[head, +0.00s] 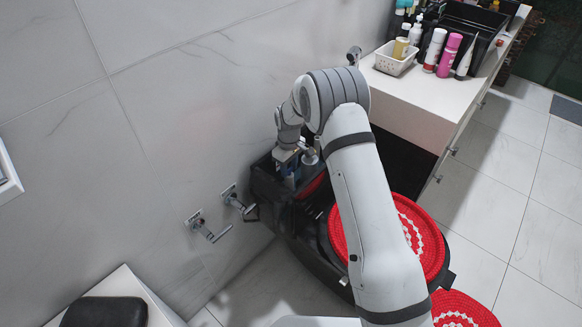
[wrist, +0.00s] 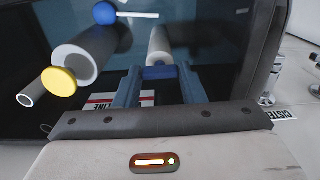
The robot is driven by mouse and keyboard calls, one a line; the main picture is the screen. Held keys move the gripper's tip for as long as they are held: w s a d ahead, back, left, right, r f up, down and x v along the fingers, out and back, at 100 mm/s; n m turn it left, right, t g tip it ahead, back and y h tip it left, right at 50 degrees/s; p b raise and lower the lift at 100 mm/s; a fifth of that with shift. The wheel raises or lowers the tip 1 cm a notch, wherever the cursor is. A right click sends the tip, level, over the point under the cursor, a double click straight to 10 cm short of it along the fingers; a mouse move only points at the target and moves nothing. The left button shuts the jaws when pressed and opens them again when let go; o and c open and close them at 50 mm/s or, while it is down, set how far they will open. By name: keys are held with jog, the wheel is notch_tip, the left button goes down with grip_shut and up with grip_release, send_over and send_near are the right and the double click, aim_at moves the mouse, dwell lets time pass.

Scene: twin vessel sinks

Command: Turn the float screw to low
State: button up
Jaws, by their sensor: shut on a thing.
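My gripper (wrist: 158,74) reaches into the open dark cistern (wrist: 230,50) in the wrist view. Its two blue fingers are shut on a small blue piece (wrist: 160,73) below a pale upright cylinder (wrist: 159,45); I take this piece to be the float screw. The fingers partly cover it, and no low mark is readable. In the head view my gripper (head: 289,160) is at the cistern (head: 262,185) against the wall, and the screw is hard to make out there.
In the wrist view, a grey tube (wrist: 85,55), a yellow cap (wrist: 58,82) and a blue ball (wrist: 105,13) are left of my fingers. In the head view, a red toilet cover (head: 432,235), wall taps (head: 205,228) and a crowded counter (head: 425,90) stand around.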

aim_at(289, 170)
jog(key=shift+s+f, duration=0.1)
jog(key=shift+s, duration=0.1)
jog(key=o, duration=1)
jog(key=shift+w, duration=0.1)
jog(key=shift+r, duration=0.4)
jog(key=shift+a+r+p, duration=0.1)
jog(key=shift+r+p, duration=0.2)
jog(key=shift+r, duration=3.25)
